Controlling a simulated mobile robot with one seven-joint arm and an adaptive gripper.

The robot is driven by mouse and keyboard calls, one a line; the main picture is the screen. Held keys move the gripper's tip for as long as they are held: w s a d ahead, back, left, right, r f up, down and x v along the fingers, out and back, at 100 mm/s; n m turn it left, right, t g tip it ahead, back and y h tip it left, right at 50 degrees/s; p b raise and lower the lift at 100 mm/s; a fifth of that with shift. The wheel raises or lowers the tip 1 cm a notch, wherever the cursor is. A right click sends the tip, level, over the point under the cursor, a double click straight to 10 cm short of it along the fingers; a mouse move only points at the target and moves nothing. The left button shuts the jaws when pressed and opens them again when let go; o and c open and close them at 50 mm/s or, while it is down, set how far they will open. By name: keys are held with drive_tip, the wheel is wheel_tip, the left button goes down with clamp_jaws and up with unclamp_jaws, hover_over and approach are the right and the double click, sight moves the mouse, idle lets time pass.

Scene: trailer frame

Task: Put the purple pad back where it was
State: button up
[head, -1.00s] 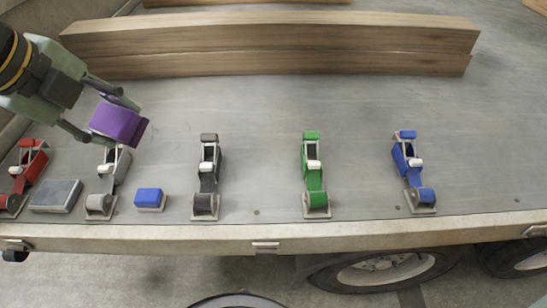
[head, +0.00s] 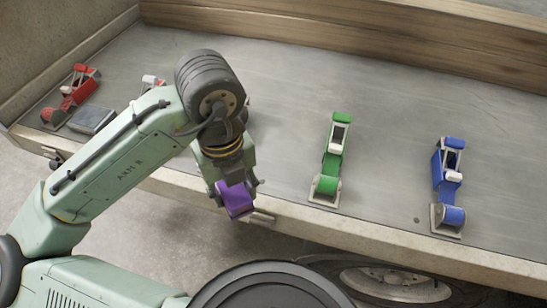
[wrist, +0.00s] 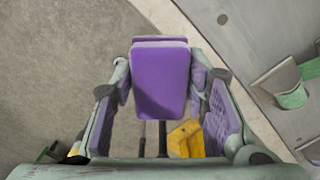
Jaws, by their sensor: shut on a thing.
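The purple pad (head: 236,198) is held in my gripper (head: 238,192), which points down near the trailer's front edge. In the wrist view the purple pad (wrist: 160,80) sits between the two fingers of my gripper (wrist: 160,72), with grey floor behind it. The gripper's inner finger faces are also purple. Whether the pad is directly above the edge or just outside it is hard to tell. My arm hides part of the bed, including where the small blue block and the dark clamp stood earlier.
On the trailer bed (head: 285,150) stand a red clamp (head: 78,93), a green clamp (head: 330,168) and a blue clamp (head: 449,178). A grey block (head: 91,119) lies beside the red one. Timber (head: 350,45) runs along the back. A yellow object (wrist: 186,138) shows below the pad.

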drive_tip(key=p, duration=0.2)
hover_over(269, 166)
drive_tip(key=shift+a+f, duration=0.1)
drive_tip(key=shift+f, duration=2.25)
drive_tip(key=shift+f, duration=0.1)
drive_tip(key=o, duration=1.4)
drive_tip(key=shift+o, duration=0.2)
wheel_tip(269, 166, up, 12)
drive_tip(key=shift+s, duration=0.15)
